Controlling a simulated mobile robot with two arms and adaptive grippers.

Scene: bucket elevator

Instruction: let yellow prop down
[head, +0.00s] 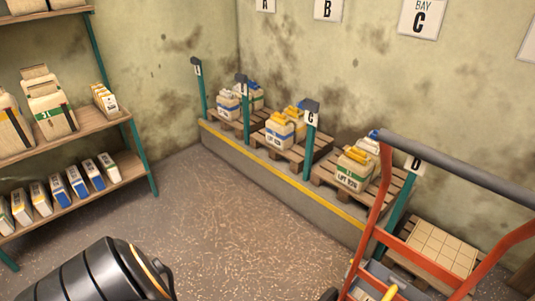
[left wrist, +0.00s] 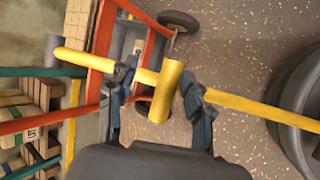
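The yellow prop (left wrist: 253,109) is a long yellow bar with a short thick crosspiece (left wrist: 165,92). It crosses the left wrist view in front of the orange-red cart. My left gripper (left wrist: 159,78) has its two dark fingers apart, one on each side of the crosspiece. The right finger is close to the crosspiece; a gap with bare bar shows on the left side. Both fingers cover parts of the bar. I cannot tell whether they touch it. My left gripper is not seen in the head view, and my right gripper is in neither view.
The orange-red cart (head: 376,205) with a grey handle (head: 450,170) stands at the lower right. Behind it a raised ledge (head: 290,178) carries pallets with jugs and teal posts. A wooden shelf (head: 95,122) stands at left. The middle floor (head: 215,215) is clear.

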